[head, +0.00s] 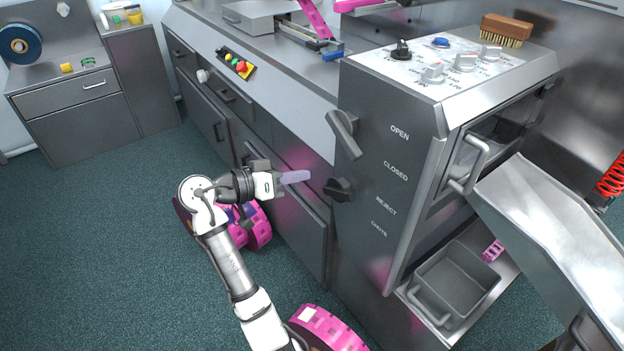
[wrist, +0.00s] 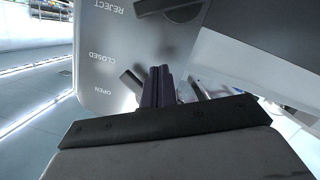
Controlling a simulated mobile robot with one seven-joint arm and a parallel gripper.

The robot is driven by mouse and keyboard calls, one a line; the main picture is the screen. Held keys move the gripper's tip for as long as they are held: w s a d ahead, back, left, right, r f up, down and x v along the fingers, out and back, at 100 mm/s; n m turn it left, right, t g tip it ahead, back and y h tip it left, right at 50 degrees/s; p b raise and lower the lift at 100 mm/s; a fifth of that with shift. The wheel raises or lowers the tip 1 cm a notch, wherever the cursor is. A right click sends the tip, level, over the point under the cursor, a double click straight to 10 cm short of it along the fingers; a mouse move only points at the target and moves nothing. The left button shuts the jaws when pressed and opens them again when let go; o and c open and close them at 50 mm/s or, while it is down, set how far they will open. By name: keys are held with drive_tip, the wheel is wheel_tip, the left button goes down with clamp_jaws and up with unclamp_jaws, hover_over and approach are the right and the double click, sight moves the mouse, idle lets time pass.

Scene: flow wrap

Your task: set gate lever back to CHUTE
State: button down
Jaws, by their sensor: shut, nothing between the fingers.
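The black gate lever (head: 338,189) sits on the grey machine panel (head: 372,215), left of the words REJECT and CHUTE. Its handle looks roughly level; I cannot tell which word it is set to. It also shows at the top edge of the wrist view (wrist: 175,8), partly cut off. A metal lever (head: 345,135) is above it, beside OPEN and CLOSED, and slants down to the right. My gripper (head: 306,176) is shut and empty, its lavender fingers pointing right, apart from the black lever and just left of it in the head view. The shut fingers (wrist: 161,72) show in the wrist view.
A sloping metal chute (head: 555,215) and a grey bin (head: 455,283) are right of the panel. Steel drawers (head: 290,190) run behind my gripper. A control top with knobs (head: 440,65) is above the panel. Open green floor (head: 110,240) lies to the left.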

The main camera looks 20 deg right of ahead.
drive_tip(key=p, duration=0.2)
hover_over(345, 199)
drive_tip(key=w+a, duration=0.2)
drive_tip(key=w, duration=0.2)
drive_tip(key=f, duration=0.2)
drive_tip(key=shift+s+f, duration=0.75)
drive_tip(key=shift+f, duration=0.25)
drive_tip(key=shift+s+d+f, duration=0.1)
drive_tip(key=shift+s+f, duration=0.2)
drive_tip(key=shift+f, duration=0.35)
